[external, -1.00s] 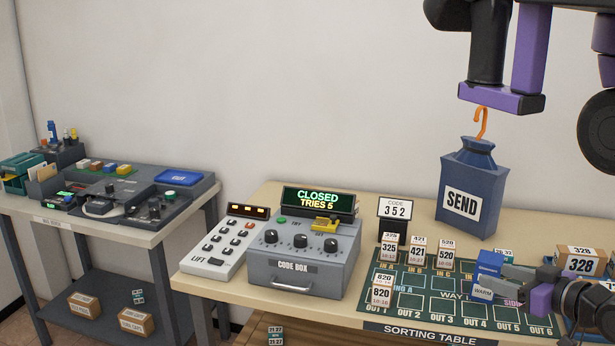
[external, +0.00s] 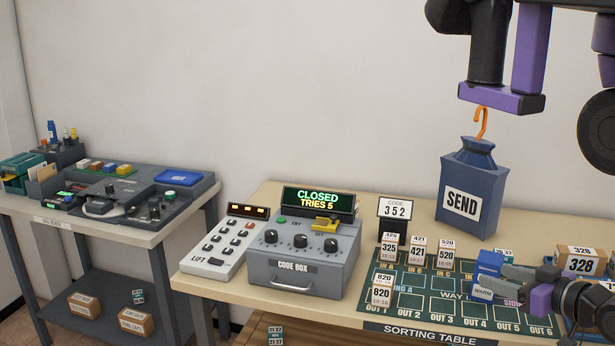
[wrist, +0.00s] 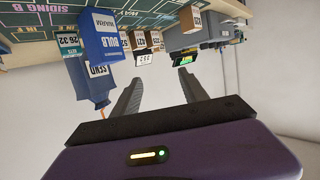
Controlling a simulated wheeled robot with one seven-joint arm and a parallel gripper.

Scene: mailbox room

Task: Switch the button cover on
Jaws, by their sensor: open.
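The code box (external: 300,281) is a grey box on the table with several black dials and a green display reading CLOSED, TRIES 5. A yellow piece (external: 325,224), possibly the button cover, sits on its top near the TRY label. I cannot tell its exact position. My gripper (external: 488,281) is at the right over the sorting mat, well right of the code box, beside a blue block. In the wrist view my two fingers (wrist: 160,92) are spread with nothing between them. The code box also shows small and upside down in the wrist view (wrist: 198,35).
A lift panel (external: 222,246) stands left of the code box. A code card (external: 395,208) reads 352. Numbered blocks (external: 417,251) stand on the sorting mat (external: 420,305). A blue SEND bag (external: 465,195) stands behind them. A 328 box (external: 580,263) is at the far right.

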